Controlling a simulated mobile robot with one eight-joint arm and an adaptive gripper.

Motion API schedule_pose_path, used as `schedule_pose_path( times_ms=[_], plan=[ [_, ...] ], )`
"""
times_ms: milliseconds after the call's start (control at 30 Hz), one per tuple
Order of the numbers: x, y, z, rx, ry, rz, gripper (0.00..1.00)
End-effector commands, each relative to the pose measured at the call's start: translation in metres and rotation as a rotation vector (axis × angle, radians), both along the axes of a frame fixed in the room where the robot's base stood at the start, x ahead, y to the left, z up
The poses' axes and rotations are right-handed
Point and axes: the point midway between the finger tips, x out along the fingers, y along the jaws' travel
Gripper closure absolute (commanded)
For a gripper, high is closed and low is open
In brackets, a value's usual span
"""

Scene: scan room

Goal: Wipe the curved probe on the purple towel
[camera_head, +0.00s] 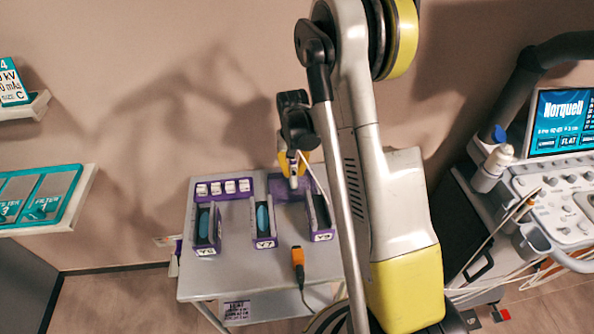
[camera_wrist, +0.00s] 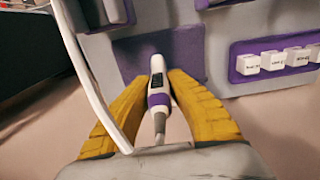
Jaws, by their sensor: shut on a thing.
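My gripper (camera_head: 293,158) has its yellow fingers shut on a white probe with a purple band (camera_wrist: 158,98), also seen small in the head view (camera_head: 293,182). In the wrist view the probe lies between the two fingers, its head pointing away and its cable running back towards me. The purple towel (camera_wrist: 190,50) lies flat at the back of the grey table, also seen in the head view (camera_head: 277,186). The probe's head overlaps the towel's near part in the wrist view. I cannot tell whether they touch, or whether the head is curved.
The grey table (camera_head: 236,272) bears three purple-ended holders: left (camera_head: 207,232), middle Y7 (camera_head: 264,225) and right (camera_head: 320,222). A purple rack of white blocks (camera_head: 223,187) stands at the back left. An orange device (camera_head: 298,258) lies in front. An ultrasound console (camera_head: 556,200) stands right.

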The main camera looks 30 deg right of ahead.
Motion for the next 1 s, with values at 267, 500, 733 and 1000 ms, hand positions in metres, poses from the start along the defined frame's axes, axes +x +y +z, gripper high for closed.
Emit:
schedule_pose_path(
  times_ms=[267,500,733,1000],
  plan=[
    [0.006,0.015,0.0,0.0,0.0,0.001,1.0],
    [0.011,0.026,0.0,0.0,0.0,0.001,1.0],
    [0.012,0.029,0.0,0.0,0.0,0.0,1.0],
    [0.011,0.025,0.0,0.0,0.0,-0.001,1.0]
  ],
)
